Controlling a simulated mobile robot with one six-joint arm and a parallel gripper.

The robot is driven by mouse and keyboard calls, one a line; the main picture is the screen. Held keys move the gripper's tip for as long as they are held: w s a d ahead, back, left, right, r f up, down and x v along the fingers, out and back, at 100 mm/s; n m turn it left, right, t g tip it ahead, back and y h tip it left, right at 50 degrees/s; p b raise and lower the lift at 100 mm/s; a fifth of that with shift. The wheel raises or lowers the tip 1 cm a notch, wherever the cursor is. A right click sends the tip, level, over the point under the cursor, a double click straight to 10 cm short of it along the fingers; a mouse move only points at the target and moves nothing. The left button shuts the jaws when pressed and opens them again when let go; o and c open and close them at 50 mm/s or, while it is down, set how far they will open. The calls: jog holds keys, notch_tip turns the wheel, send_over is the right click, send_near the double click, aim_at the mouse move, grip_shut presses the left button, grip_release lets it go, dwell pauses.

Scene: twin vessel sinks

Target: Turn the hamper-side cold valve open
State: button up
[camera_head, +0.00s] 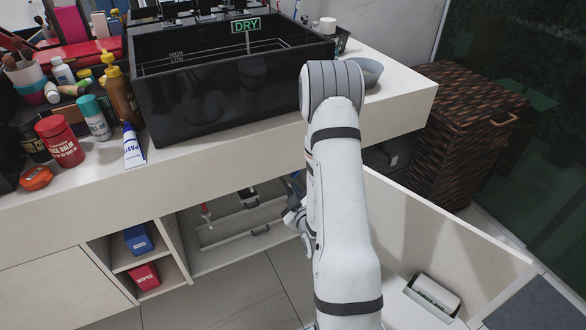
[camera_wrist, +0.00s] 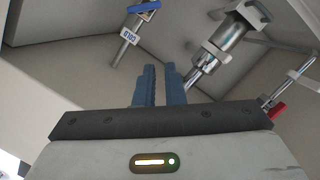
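The cold valve shows in the wrist view as a blue lever (camera_wrist: 145,7) at the top of a thin metal pipe with a COLD tag (camera_wrist: 129,35). The lever looks roughly crosswise to the pipe. My gripper (camera_wrist: 160,72) has two blue fingers with a narrow gap and nothing between them. They point into the cabinet, below and to the right of the cold valve, apart from it. In the head view my gripper (camera_head: 294,212) is under the counter, partly hidden by my arm. The wicker hamper (camera_head: 465,125) stands at the right; the cold valve cannot be made out there.
A silver drain trap (camera_wrist: 228,42) is close right of the fingers, with a red-handled valve (camera_wrist: 278,110) farther right. An open cabinet door (camera_head: 440,245) stands right of my arm. The counter (camera_head: 395,107) and black sink (camera_head: 225,85) are above.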

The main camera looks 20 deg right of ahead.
aim_at(293, 178)
jog(key=shift+s+a+r+n, duration=0.2)
jog(key=shift+s+r+n, duration=0.1)
jog(key=shift+c, duration=0.8)
grip_shut()
jog(key=shift+w+d+f+b, duration=0.55)
jog(key=shift+w+d+f, duration=0.2)
jog(key=shift+w, duration=0.85)
jog(key=shift+w+d+f+b, duration=0.6)
jog(key=shift+w+f, duration=0.2)
jog(key=shift+w, duration=0.85)
jog(key=shift+w+d+f+b, duration=0.5)
jog(key=shift+w+d+f, duration=0.3)
jog(key=shift+w, duration=0.8)
jog(key=shift+f, duration=0.15)
jog(key=shift+b, duration=0.3)
